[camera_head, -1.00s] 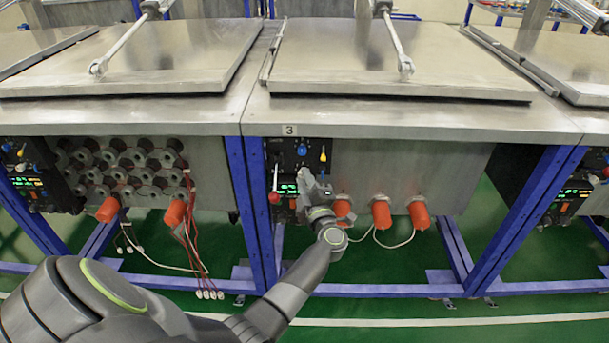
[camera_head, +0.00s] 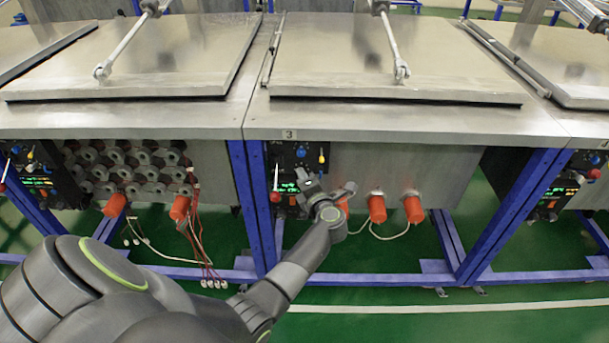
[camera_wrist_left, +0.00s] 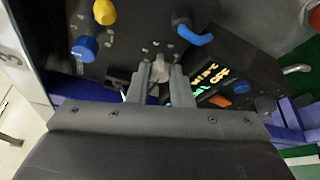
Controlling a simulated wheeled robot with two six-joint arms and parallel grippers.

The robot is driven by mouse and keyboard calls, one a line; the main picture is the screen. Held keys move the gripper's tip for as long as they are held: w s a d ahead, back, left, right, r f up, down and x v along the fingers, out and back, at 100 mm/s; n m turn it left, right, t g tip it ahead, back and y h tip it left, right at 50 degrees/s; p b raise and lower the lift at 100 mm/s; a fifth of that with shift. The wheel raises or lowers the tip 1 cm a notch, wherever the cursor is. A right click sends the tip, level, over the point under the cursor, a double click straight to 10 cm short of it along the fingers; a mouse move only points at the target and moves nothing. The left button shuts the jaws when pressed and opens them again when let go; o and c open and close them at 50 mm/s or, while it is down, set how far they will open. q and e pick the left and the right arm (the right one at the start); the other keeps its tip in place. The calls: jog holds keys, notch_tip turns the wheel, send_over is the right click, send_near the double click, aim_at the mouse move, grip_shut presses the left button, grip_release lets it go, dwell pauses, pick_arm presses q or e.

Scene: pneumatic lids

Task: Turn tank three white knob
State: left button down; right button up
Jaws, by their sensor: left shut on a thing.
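The tank three control panel (camera_head: 311,157) is under the front edge of the tank marked 3. My left gripper (camera_head: 308,180) is at this panel, in front of its lower part. In the left wrist view, its two fingers (camera_wrist_left: 160,76) are shut on a small pale knob (camera_wrist_left: 160,66), apparently the white knob, mostly hidden between the fingertips. A blue knob (camera_wrist_left: 85,48) and a yellow knob (camera_wrist_left: 104,12) sit nearby on the panel. My right gripper is not in view.
A red-based lever (camera_head: 276,193) stands left of the gripper.

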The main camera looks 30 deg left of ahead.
pick_arm(q)
jog(key=shift+n, duration=0.4)
jog(key=c, duration=1.3)
grip_release()
jog(key=shift+d, duration=0.1)
